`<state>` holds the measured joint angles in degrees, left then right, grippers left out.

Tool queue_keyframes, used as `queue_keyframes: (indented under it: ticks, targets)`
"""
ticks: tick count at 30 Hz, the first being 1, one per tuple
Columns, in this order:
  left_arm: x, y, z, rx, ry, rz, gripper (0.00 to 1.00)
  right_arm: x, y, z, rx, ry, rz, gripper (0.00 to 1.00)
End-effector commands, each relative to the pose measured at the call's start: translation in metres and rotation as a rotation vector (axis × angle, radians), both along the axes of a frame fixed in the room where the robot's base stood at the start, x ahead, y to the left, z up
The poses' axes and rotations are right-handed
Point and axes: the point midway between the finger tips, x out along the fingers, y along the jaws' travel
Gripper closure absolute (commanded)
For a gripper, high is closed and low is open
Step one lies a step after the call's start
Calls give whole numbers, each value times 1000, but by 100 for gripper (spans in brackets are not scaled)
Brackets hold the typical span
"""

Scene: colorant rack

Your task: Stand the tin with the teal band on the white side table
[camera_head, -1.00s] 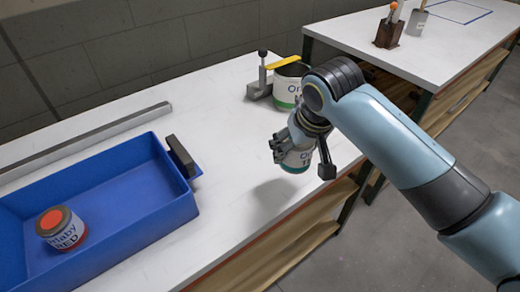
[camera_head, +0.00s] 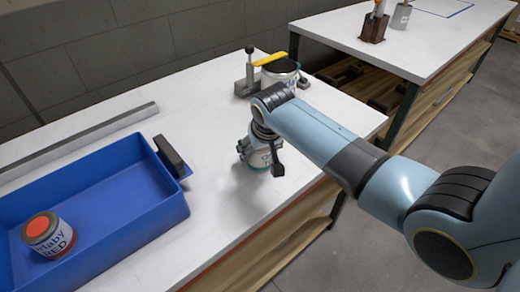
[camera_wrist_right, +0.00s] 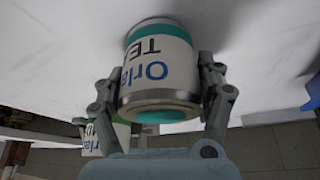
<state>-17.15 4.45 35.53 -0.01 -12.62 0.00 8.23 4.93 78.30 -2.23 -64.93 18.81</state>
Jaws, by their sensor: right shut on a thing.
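The tin with the teal band (camera_head: 260,158) is white with blue lettering and hangs or stands upright over the near part of the white bench; I cannot tell if its base touches. In the right wrist view the tin (camera_wrist_right: 158,65) shows its teal band and teal lid. My right gripper (camera_head: 258,148) is shut on it, with a finger on each side. The white side table (camera_head: 425,40) stands at the back right, apart from the tin. My left gripper is not in view.
A blue tray (camera_head: 115,228) on the bench holds a red-lidded tin (camera_head: 48,234). A tin with a green band (camera_head: 281,75) stands by a clamp with a yellow handle (camera_head: 268,60). The side table bears a brown holder (camera_head: 374,27), a grey cup (camera_head: 401,16) and a blue outline.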

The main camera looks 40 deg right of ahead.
Motion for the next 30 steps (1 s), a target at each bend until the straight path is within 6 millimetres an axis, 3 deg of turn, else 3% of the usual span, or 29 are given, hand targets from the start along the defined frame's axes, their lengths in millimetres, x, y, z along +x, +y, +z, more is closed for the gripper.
queue_keyframes:
  ticks: [4,5,11,22,30]
  targets:
    - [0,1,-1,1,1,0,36,0,0,-3,0,0,0,67]
    - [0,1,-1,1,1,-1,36,0,0,-3,0,0,0,25]
    - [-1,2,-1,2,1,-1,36,0,0,-2,0,0,0,1]
    - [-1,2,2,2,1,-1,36,-2,0,6,0,-1,0,1]
    - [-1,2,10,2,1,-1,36,-21,7,58,0,-4,0,1]
